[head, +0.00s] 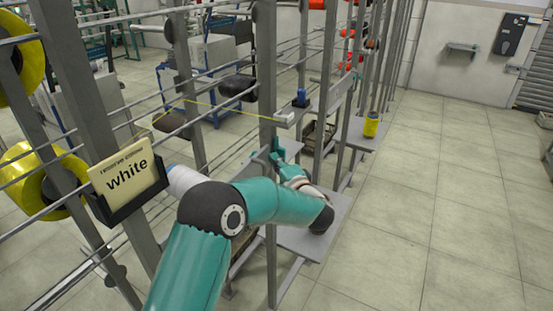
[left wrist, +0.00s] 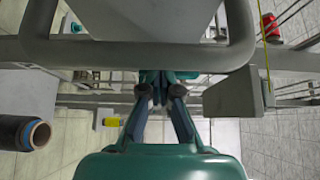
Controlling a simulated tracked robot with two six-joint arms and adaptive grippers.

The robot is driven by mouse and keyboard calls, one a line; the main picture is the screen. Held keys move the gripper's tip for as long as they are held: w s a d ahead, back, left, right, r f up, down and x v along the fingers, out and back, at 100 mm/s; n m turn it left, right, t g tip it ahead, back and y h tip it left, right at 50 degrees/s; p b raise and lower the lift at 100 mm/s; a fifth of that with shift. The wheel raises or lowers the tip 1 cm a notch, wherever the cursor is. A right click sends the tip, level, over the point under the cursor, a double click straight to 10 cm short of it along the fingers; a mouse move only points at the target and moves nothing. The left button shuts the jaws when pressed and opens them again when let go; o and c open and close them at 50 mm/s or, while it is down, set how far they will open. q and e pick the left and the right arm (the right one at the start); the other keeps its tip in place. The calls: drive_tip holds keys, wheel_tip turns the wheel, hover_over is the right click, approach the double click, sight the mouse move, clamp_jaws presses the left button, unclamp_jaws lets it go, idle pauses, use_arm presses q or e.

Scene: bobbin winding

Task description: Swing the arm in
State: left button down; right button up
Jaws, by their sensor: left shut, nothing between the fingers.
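My left gripper (head: 277,152) is at the winding frame, in front of a grey upright post (head: 266,60). In the left wrist view my left gripper (left wrist: 158,80) is shut and empty, its tips partly hidden behind a thick grey rounded bar (left wrist: 140,54) that crosses the view. I cannot tell whether the fingers touch the bar, or which part is the swing arm. A yellow thread (head: 230,111) runs to a small pale block (head: 284,117) just above my gripper. The thread also shows at the right of the left wrist view (left wrist: 262,45). My right gripper is not in view.
A yellow bobbin (head: 371,124) stands on a grey shelf (head: 352,136) further along. A dark roll (left wrist: 25,133) is at the wrist view's left. Floor at right is clear.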

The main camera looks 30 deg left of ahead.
use_arm(q)
drive_tip(key=b+v, duration=0.2)
drive_tip(key=v, duration=1.1)
wheel_tip(320, 180, down, 15)
drive_tip(key=w+d+t+h, duration=0.2)
drive_tip(key=h, duration=0.5)
drive_tip(key=s+d+f+n+g+h, duration=0.1)
drive_tip(key=s+d+f+h, duration=0.15)
drive_tip(key=f, duration=0.35)
drive_tip(key=s+d+f+n+g+h, duration=0.1)
drive_tip(key=s+f+g+h, duration=0.15)
drive_tip(key=f, duration=0.35)
drive_tip(key=s+d+f+n+g+h, duration=0.2)
drive_tip(key=s+f+g, duration=0.1)
drive_tip(key=s, duration=0.5)
drive_tip(key=s+d+f+n+g+h, duration=0.1)
drive_tip(key=s+f+n+g+h, duration=0.1)
drive_tip(key=s, duration=0.7)
drive_tip(key=s+d+f+n+g+h, duration=0.2)
drive_tip(key=s+f, duration=0.4)
drive_tip(key=s, duration=0.3)
drive_tip(key=shift+s+d+f+n+g, duration=0.25)
drive_tip(key=shift+d+f+n+g, duration=0.1)
drive_tip(key=shift+n+g, duration=0.45)
